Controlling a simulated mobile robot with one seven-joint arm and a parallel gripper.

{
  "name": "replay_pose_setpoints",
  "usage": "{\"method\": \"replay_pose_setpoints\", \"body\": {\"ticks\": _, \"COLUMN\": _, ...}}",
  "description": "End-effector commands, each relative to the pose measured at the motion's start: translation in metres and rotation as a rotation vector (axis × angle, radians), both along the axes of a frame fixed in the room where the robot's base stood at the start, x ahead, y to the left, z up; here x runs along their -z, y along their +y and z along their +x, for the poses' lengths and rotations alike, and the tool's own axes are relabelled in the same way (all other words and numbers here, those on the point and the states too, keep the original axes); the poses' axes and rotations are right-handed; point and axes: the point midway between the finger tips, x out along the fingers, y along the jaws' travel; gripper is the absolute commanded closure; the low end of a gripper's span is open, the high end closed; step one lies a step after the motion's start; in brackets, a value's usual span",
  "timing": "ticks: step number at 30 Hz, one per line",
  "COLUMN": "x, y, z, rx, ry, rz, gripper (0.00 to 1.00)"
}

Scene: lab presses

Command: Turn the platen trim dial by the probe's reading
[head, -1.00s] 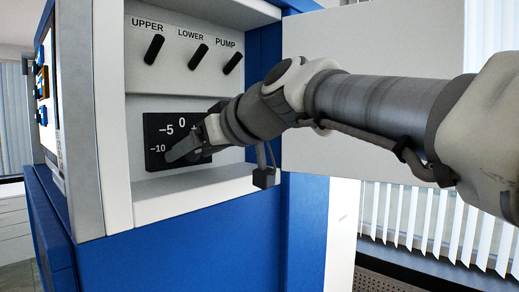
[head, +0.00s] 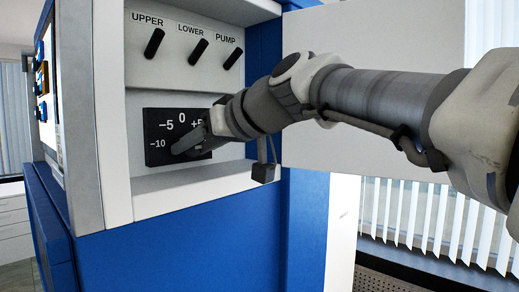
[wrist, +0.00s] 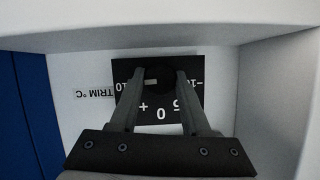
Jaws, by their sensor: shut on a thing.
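The trim dial's black scale plate (head: 158,125) is on the press's white recessed panel, with -10, -5, 0 and +5 readable in the head view. In the wrist view the plate (wrist: 122,70) appears upside down, with "TRIM °C" beside it. The dark round dial knob (wrist: 158,76) sits between my fingertips, with a small pale mark on it. My gripper (head: 188,143) is shut on the knob. It also shows in the wrist view (wrist: 158,82), one finger on each side. The fingers hide part of the scale, and the dial's exact setting is unclear. No probe reading is legible.
Three black toggle switches, UPPER (head: 154,43), LOWER (head: 198,52) and PUMP (head: 233,59), stand above the dial. A white ledge (head: 190,186) lies below it. An open pale door panel (head: 375,50) is behind my arm.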

Motion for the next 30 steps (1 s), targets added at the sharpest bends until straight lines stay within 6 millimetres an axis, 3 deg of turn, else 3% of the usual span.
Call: {"method": "replay_pose_setpoints", "body": {"ticks": 30, "x": 0.0041, "y": -0.0029, "z": 0.0033, "rx": 0.002, "ry": 0.709, "rz": 0.609, "gripper": 1.0}}
